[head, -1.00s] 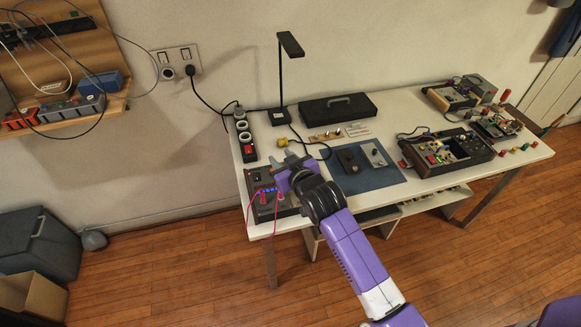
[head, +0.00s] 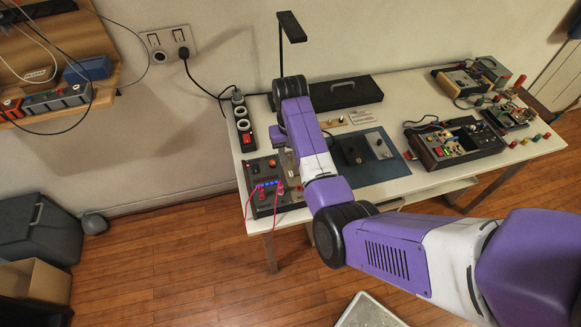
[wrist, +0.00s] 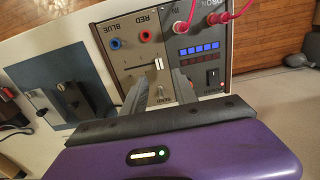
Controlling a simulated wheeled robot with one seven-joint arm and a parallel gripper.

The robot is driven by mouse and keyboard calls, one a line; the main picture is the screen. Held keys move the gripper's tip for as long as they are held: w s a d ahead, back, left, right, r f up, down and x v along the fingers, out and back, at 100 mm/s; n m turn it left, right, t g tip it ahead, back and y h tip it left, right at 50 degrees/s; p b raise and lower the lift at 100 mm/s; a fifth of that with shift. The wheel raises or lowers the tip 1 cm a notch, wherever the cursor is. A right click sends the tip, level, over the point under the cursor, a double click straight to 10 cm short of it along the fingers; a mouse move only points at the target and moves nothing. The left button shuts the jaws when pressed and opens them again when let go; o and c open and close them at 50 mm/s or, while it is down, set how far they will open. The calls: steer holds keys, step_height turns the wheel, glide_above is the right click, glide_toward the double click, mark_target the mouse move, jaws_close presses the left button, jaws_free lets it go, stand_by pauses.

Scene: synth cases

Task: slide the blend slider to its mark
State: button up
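The blend slider's pale knob (wrist: 158,64) shows in the wrist view on a beige panel (wrist: 128,58), beside a short slot running to its left. A mark on the slot is too small to make out. My gripper (wrist: 160,74) is open, its two grey fingers apart and pointing at the panel. The knob shows just beyond and between the fingertips; I cannot tell whether they touch it. In the head view the panel is mostly hidden behind my purple wrist.
A dark box (head: 268,186) with lit blue bars and red leads adjoins the panel's right side in the wrist view. A blue mat (head: 375,170) holds two small units. A power strip (head: 243,125) and a lamp (head: 281,45) stand behind. Bare white table lies in front of the mat.

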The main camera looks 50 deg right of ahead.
mark_target(290, 172)
step_height(290, 172, down, 7)
steer(key=shift+r, duration=0.1)
steer(key=shift+c, duration=0.4)
jaws_close()
stand_by(1.3)
